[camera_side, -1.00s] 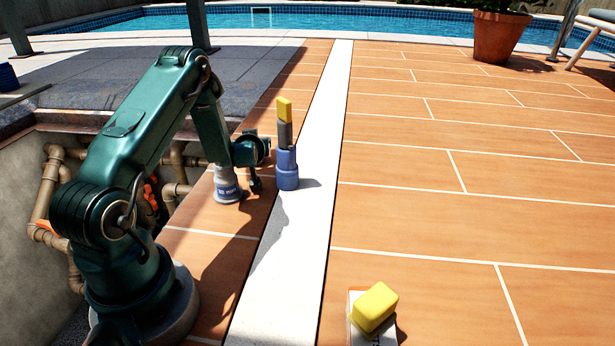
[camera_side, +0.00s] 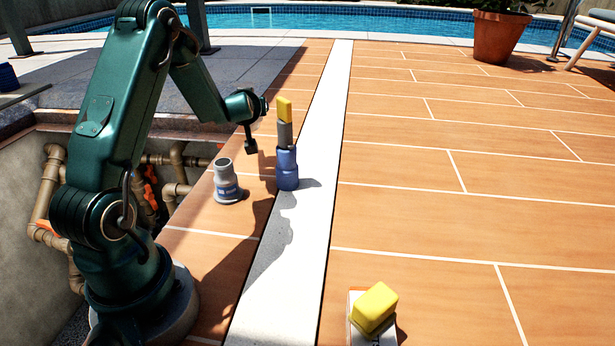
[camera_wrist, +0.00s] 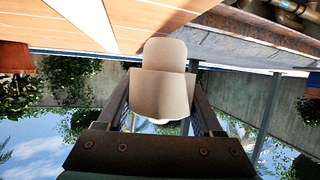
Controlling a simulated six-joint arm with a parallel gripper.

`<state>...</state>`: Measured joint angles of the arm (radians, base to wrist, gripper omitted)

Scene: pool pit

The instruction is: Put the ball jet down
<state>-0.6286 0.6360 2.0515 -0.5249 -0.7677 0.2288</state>
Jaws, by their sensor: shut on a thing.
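My gripper (camera_wrist: 160,100) is shut on a pale, rounded fitting, which I take to be the ball jet (camera_wrist: 163,90), in the wrist view. A finger shows on each side of it. In the side view my gripper (camera_side: 254,120) is raised above the deck, left of the upright blue stack. I cannot make out the ball jet clearly there.
A blue container (camera_side: 287,168) with a grey piece and a yellow block (camera_side: 284,106) on top stands close right of my gripper. A yellow block (camera_side: 374,306) rests on a small box at the front. An open pit with pipes (camera_side: 50,190) lies left.

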